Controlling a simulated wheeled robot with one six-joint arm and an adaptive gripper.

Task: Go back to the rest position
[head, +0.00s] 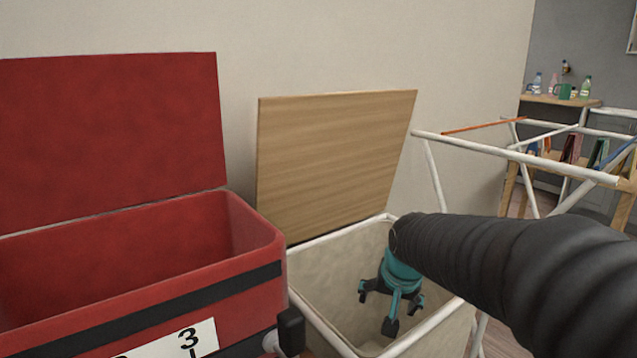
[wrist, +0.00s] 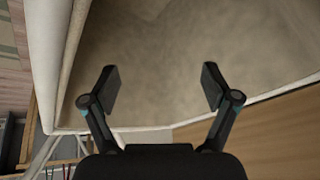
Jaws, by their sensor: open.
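My gripper (head: 392,290) is teal and black and points down inside the mouth of a pale fabric-lined bin (head: 318,270). The bin's wooden lid (head: 330,160) stands open against the wall. In the wrist view my gripper (wrist: 160,88) has its two fingers spread wide with nothing between them. Below the fingers is the bin's beige lining (wrist: 160,50), and no object shows on the part in view. My black arm comes in from the right in the head view and hides part of the bin's right side.
A red box (head: 150,265) with its lid up stands to the left, close to the bin. A white drying rack (head: 520,155) with hanging cloths stands to the right, behind my arm. A shelf (head: 560,100) with bottles and a green mug is farther back. The wall is behind the lids.

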